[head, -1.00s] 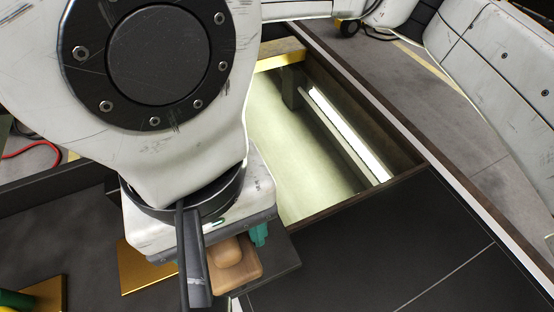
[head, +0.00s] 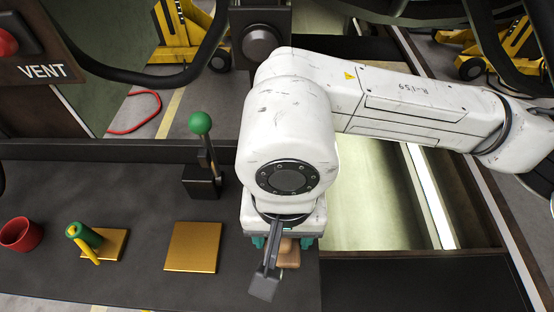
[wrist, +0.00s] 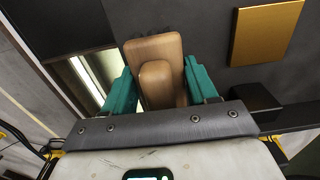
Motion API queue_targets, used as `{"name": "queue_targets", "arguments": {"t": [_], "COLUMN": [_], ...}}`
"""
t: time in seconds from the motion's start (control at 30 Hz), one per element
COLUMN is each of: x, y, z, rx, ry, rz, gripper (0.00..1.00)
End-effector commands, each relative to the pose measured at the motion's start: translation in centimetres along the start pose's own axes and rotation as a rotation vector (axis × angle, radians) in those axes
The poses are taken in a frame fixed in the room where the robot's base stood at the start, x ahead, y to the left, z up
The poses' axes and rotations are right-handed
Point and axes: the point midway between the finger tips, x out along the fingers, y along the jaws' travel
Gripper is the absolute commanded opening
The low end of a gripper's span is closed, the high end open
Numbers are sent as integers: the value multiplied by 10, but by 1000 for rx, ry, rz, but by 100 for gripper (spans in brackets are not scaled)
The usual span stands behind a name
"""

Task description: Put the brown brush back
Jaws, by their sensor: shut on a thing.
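The brown brush (head: 289,256) is a wooden block with a raised rounded grip. My gripper (wrist: 160,88) is shut on it, with a teal finger on each side, in the wrist view. The brush (wrist: 166,48) shows there with a bit of dark bristle at its far edge. In the head view my gripper (head: 281,243) hangs over the right end of the dark bench, partly covering the brush. A bare gold square plate (head: 193,247) lies on the bench to the left of the gripper; it also shows in the wrist view (wrist: 267,32). The gap under the brush cannot be judged.
A green-and-yellow object (head: 85,238) stands on another gold plate (head: 116,246). A red cup (head: 20,234) is at far left. A green-knobbed lever (head: 200,124) rises behind the bare plate. A lit open pit (head: 372,190) lies right of the gripper.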

Motion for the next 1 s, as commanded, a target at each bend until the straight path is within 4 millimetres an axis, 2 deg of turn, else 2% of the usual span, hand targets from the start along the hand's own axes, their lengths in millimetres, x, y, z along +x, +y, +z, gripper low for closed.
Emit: {"name": "queue_targets", "arguments": {"t": [0.33, 0.53, 1.0], "x": [27, 53, 61], "y": [-9, -8, -8], "z": [-21, -21, -21], "rx": [1, 0, -1], "ry": [-2, -1, 2], "rz": [0, -1, 0], "gripper": [29, 29, 29]}}
